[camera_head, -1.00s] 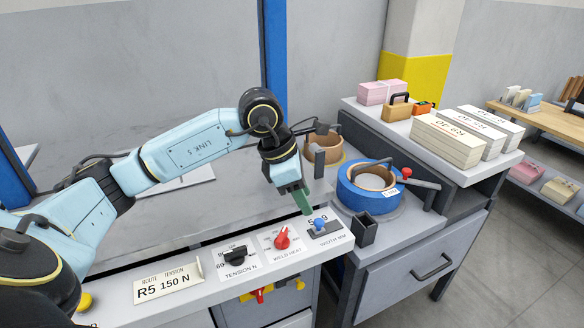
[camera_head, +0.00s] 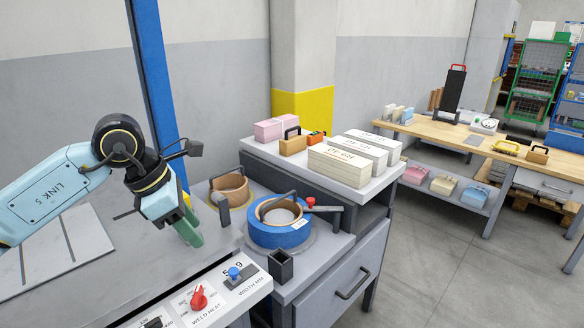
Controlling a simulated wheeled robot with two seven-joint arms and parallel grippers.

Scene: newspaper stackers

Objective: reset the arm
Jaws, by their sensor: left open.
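My left arm comes in from the left, light blue with black joints. My left gripper (camera_head: 188,232) hangs over the grey machine table, above the edge of the control panel (camera_head: 215,300). Its green fingers point down and hold nothing that I can see; the gap between them is hard to make out. The red knob (camera_head: 199,298) and the blue knob (camera_head: 234,274) on the panel are just right of and below the fingers, apart from them. My right gripper is not in view.
A blue strap roll (camera_head: 278,234) and a tan roll (camera_head: 229,189) sit right of the gripper. A blue post (camera_head: 154,80) stands behind the arm. White paper stacks (camera_head: 341,165) lie on the grey cabinet. A wooden bench (camera_head: 470,137) stands further right, with clear floor between.

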